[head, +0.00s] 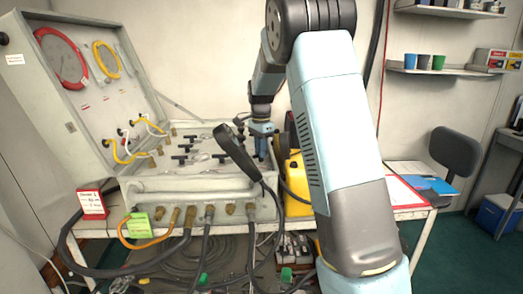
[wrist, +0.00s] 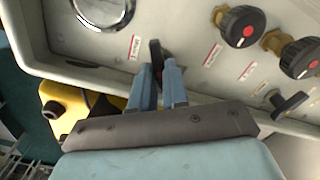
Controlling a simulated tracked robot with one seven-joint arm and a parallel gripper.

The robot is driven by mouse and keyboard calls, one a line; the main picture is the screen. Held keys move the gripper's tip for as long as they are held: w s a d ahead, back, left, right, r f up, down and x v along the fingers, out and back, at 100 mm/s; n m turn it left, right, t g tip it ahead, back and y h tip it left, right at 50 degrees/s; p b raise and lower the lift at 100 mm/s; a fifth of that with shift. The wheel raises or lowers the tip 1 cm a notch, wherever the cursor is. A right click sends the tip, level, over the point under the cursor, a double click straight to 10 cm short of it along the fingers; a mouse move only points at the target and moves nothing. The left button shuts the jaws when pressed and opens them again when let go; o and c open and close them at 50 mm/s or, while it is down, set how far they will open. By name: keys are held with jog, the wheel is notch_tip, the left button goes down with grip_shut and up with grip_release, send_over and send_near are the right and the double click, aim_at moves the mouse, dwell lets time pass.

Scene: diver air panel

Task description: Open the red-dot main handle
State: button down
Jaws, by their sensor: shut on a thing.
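The air panel (head: 205,170) lies in an open grey case on the table, with several black handles and knobs on its top. My gripper (head: 262,155) points down at the panel's right end. In the wrist view my gripper (wrist: 160,72) has its two blue fingers shut on a slim black handle (wrist: 155,50) near the panel's edge. The fingers hide its lower part. Two round black knobs with red dots, a nearer one (wrist: 243,27) and a farther one (wrist: 302,58), sit to the right. I see no red dot on the held handle; the label lettering is unreadable.
A black T-handle (wrist: 288,102) and a round gauge (wrist: 103,10) are also on the panel. A yellow case (head: 297,190) stands right of the panel. Hoses hang from the front fittings.

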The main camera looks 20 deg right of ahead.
jog(key=n, duration=0.5)
jog(key=shift+n, duration=0.3)
jog(key=n, duration=0.5)
jog(key=shift+n, duration=0.3)
jog(key=c, duration=1.1)
grip_release()
jog(key=shift+r, duration=0.15)
notch_tip(320, 180, up, 14)
jog(key=shift+f, duration=0.25)
